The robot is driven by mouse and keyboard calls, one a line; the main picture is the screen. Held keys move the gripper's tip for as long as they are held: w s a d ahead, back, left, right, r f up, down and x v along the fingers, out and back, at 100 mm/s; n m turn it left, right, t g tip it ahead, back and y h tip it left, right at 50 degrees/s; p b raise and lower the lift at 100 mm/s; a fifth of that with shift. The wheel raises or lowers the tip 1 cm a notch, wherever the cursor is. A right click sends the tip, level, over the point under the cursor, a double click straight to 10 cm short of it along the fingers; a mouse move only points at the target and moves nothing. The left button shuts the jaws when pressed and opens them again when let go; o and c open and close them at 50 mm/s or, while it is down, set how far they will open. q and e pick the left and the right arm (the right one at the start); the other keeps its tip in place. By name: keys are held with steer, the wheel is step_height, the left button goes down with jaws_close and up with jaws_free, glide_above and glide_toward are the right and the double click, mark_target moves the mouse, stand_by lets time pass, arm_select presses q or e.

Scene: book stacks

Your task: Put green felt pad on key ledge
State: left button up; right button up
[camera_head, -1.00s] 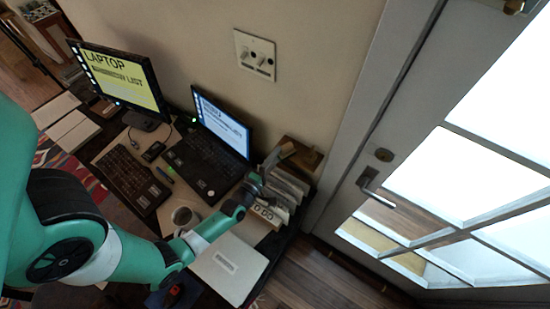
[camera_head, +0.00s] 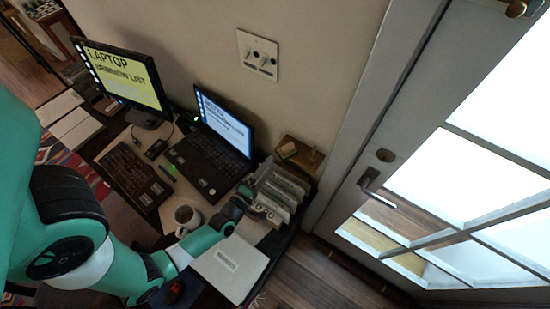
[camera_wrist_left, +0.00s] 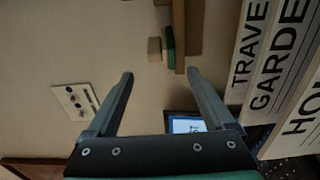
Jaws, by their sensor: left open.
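The wooden key ledge (camera_head: 306,163) is on the wall beside the door frame. In the left wrist view, the ledge (camera_wrist_left: 179,35) runs down from the top edge. The green felt pad (camera_wrist_left: 169,46) shows there as a dark green layer against the ledge, with a tan block (camera_wrist_left: 154,48) on its other face. In the head view the tan block (camera_head: 287,150) sits on the ledge; the green is hardly visible. My left gripper (camera_head: 248,190) is below and left of the ledge, near the books. Its fingers (camera_wrist_left: 163,85) are spread and empty, apart from the pad.
Upright books (camera_head: 277,192) stand below the ledge, close to my left gripper. A laptop (camera_head: 212,150), a monitor (camera_head: 125,75), a mug (camera_head: 185,217) and a flat pale book (camera_head: 230,268) crowd the desk. The door (camera_head: 400,170) is at right.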

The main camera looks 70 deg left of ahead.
arm_select(q)
steer(key=v, duration=0.6)
steer(key=shift+d, duration=0.1)
steer(key=w+d+r+m+t+h, duration=0.3)
steer(key=w+r+m, duration=0.2)
steer(key=w+r, duration=0.45)
steer(key=w+d+r+m+t+h, duration=0.25)
steer(key=w+r+m, duration=0.3)
steer(key=r, duration=0.75)
steer(key=w+d+r+m+t+h, duration=0.35)
steer(key=w+r, duration=0.45)
steer(key=r, duration=0.3)
steer(key=s+d+r+m+t+h, duration=0.1)
steer(key=s+d+r+m, duration=0.2)
steer(key=r, duration=0.7)
steer(key=s+d+r+m+t+h, duration=0.1)
steer(key=s+d+r+m, duration=0.2)
steer(key=r, duration=0.7)
steer(key=s+d+r+m+t+h, duration=0.1)
steer(key=s+d+r+m, duration=0.1)
steer(key=r+m, duration=0.4)
step_height(320, 180, up, 5)
steer(key=shift+s+d+r+t+h, duration=0.1)
steer(key=shift+s+d+t+h, duration=0.25)
steer(key=shift+d, duration=0.2)
steer(key=shift+p, duration=0.3)
